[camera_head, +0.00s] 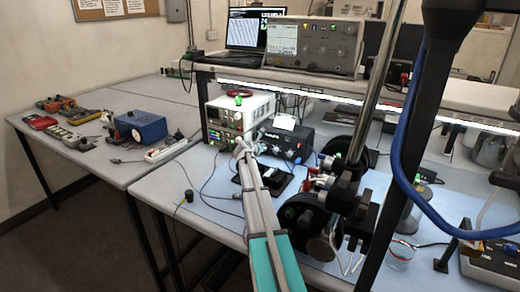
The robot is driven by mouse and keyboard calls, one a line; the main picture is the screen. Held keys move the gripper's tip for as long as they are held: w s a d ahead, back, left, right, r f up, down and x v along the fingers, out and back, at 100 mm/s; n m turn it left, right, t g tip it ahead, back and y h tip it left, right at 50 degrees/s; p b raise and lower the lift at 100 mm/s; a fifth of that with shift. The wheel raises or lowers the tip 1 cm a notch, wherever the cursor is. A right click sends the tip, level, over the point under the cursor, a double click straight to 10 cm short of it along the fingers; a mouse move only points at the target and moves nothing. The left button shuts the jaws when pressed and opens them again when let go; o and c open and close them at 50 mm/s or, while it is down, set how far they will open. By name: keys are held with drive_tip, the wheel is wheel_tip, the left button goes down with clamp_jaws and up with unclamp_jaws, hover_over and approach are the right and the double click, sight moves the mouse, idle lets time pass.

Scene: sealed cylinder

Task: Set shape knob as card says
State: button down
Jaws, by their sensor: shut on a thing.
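A long grey limb with a teal sleeve, which I take for my arm, reaches up from the bottom middle. Its light grey end, my gripper (243,146), is shut at the lower right front of a white instrument (225,116) with lit displays. What it grips is small and hidden by the jaws; it looks like a knob, but I cannot tell whether it is the shape knob. A white card (284,122) stands at a black box (296,138) to the right. Its writing is too small to read. A green light shows on top of the white instrument.
A grey instrument with knobs (314,46) and a laptop (247,29) are on the shelf above. A silver pole (376,80) with black clamps stands right of my arm. A glass jar (401,254) and loose cables lie near. A blue box (141,126) is on the left table.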

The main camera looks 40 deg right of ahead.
drive_tip(key=shift+c, duration=2.2)
unclamp_jaws()
